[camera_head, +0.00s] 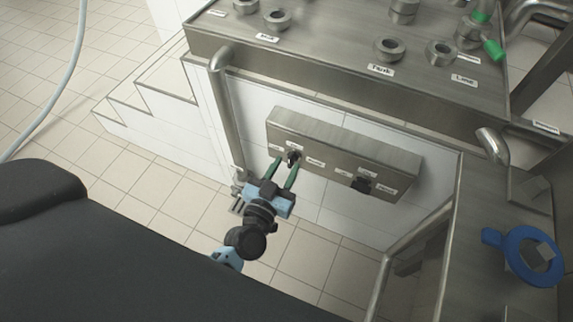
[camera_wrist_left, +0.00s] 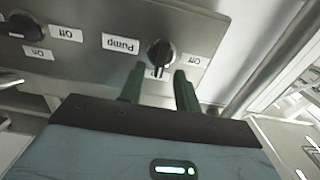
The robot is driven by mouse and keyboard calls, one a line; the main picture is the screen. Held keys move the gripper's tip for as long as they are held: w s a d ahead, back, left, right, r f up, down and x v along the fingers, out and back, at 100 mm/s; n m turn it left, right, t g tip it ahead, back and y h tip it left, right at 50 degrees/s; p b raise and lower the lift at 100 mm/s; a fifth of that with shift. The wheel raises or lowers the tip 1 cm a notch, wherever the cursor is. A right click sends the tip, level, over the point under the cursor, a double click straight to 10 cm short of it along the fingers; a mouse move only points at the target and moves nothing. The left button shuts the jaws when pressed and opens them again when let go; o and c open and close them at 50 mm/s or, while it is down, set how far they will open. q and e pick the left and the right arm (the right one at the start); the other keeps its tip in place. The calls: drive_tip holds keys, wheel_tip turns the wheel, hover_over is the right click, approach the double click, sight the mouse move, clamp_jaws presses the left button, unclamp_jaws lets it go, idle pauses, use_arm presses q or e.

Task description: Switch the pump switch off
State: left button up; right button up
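The pump switch (camera_wrist_left: 160,52) is a black rotary knob on a grey metal panel, with an upside-down "Pump" label (camera_wrist_left: 120,43) beside it in the left wrist view. An "Off" label (camera_wrist_left: 187,59) sits to its right there; another label below it is partly hidden by a finger. In the head view the switch (camera_head: 293,158) is at the panel's left part. My left gripper (camera_head: 283,169) has its green fingers apart, the tips just short of the knob in the wrist view (camera_wrist_left: 158,72). Contact cannot be told. My right gripper is not in view.
The metal panel (camera_head: 340,150) is mounted on a white tiled wall and carries a second black knob (camera_head: 362,184). A vertical pipe (camera_head: 228,120) stands left of the panel. A steel top with valves (camera_head: 330,55) overhangs above. A blue ring-shaped object (camera_head: 521,257) is at right.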

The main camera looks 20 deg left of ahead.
use_arm(q)
drive_tip(key=shift+w, duration=0.6)
clamp_jaws()
